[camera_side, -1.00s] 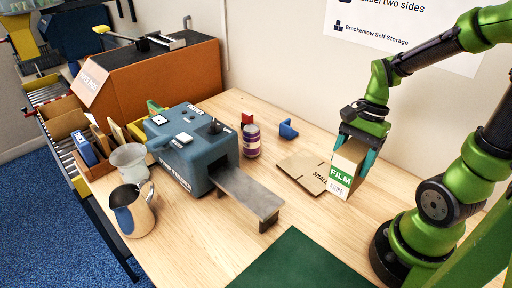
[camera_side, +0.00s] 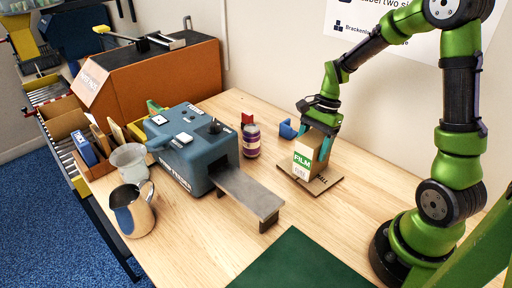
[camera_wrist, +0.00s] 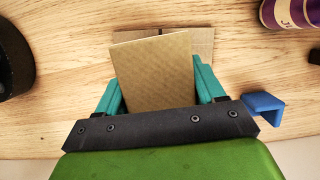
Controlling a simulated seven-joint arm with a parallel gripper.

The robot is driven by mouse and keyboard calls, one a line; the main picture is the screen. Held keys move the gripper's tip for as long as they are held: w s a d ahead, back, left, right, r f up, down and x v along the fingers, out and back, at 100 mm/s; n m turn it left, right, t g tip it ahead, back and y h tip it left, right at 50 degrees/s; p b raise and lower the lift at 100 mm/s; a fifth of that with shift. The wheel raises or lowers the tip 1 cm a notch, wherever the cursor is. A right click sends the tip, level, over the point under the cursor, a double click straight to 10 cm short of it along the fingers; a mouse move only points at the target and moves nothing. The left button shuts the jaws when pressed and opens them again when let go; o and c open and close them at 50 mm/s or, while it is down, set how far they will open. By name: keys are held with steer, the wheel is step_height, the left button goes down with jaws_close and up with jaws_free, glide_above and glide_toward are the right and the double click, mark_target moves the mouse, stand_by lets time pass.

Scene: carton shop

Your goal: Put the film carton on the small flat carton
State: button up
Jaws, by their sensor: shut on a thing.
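The film carton (camera_side: 305,160) is a brown box with a green and white FILM label. It stands upright over the small flat carton (camera_side: 322,183), a thin brown folded board lying on the table. My gripper (camera_side: 318,140) is shut on the film carton, with teal fingers on its two sides. In the wrist view the film carton's plain top (camera_wrist: 155,70) shows between the fingers, and part of the flat carton (camera_wrist: 200,42) shows behind it. I cannot tell whether the film carton's bottom touches the flat carton.
A blue tape machine (camera_side: 190,145) with a grey outfeed plate (camera_side: 248,192) stands to the left. A purple-labelled jar (camera_side: 251,141) and a blue bracket (camera_side: 288,130) are behind. A metal pitcher (camera_side: 133,210) stands at the left. A green mat (camera_side: 300,262) lies in front.

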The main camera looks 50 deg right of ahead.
steer(key=o, duration=1.2)
steer(key=shift+f, duration=0.1)
steer(key=v, duration=1.1)
steer(key=shift+d+r, duration=0.15)
steer(key=shift+r, duration=0.5)
steer(key=shift+s+a+r+n+t+h, duration=0.25)
steer(key=shift+s+a+r+n+t, duration=0.9)
steer(key=shift+a+n, duration=1.2)
steer(key=shift+s+a+r+n+t+h, duration=0.2)
steer(key=shift+s+a+r+n+t, duration=0.45)
steer(key=shift+s+a+n+t, duration=1.1)
steer(key=shift+s+a+r+n+t+h, duration=0.25)
steer(key=shift+s+a+r+n+t, duration=0.55)
steer(key=shift+s+a+n, duration=1.6)
